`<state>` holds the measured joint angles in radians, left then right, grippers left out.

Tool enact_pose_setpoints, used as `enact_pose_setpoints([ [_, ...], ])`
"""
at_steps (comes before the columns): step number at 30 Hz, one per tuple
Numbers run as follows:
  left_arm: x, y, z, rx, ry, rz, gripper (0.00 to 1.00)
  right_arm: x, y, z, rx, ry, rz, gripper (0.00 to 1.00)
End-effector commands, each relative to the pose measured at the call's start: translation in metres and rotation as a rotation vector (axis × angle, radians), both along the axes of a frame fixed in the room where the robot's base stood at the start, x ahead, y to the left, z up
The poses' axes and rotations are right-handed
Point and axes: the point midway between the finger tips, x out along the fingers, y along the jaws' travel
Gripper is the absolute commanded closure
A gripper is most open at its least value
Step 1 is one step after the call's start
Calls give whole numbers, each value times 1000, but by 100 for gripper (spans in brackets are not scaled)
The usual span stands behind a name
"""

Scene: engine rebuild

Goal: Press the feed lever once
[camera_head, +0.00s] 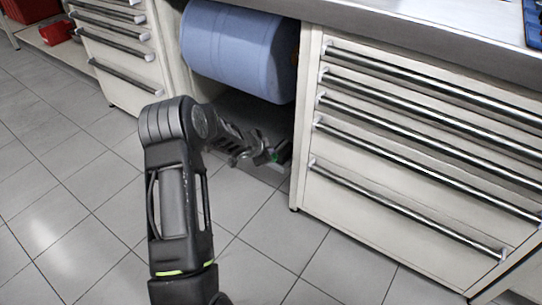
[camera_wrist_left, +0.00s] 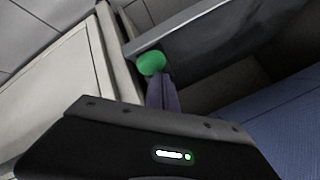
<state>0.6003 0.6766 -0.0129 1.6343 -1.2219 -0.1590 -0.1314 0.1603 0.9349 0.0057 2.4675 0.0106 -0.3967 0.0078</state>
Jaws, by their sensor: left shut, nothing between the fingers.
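A rounded green knob, which looks like the end of the feed lever (camera_wrist_left: 152,62), shows in the left wrist view just beyond my fingertips. In the head view only a small bit of its green (camera_head: 276,158) shows beside the gripper. My left gripper (camera_head: 268,154) is shut and empty, reaching into the bay under the blue roll. In the left wrist view its closed fingers (camera_wrist_left: 161,82) point at the knob and overlap its lower edge. I cannot tell whether they touch. The lever's shaft is hidden. My right gripper is not in view.
A large blue roll (camera_head: 238,50) hangs under the bench top (camera_head: 420,25), above my left gripper. A drawer cabinet (camera_head: 400,150) stands close on the right, and another (camera_head: 118,50) on the left. The tiled floor (camera_head: 80,210) is clear.

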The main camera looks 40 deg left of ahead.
Motion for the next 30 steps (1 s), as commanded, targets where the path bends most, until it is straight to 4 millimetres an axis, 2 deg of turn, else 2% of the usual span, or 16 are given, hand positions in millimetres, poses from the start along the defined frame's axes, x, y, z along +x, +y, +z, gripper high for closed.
enact_pose_setpoints([
  [30, 0, 0, -13, -1, 1, -1, 100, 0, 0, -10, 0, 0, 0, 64],
])
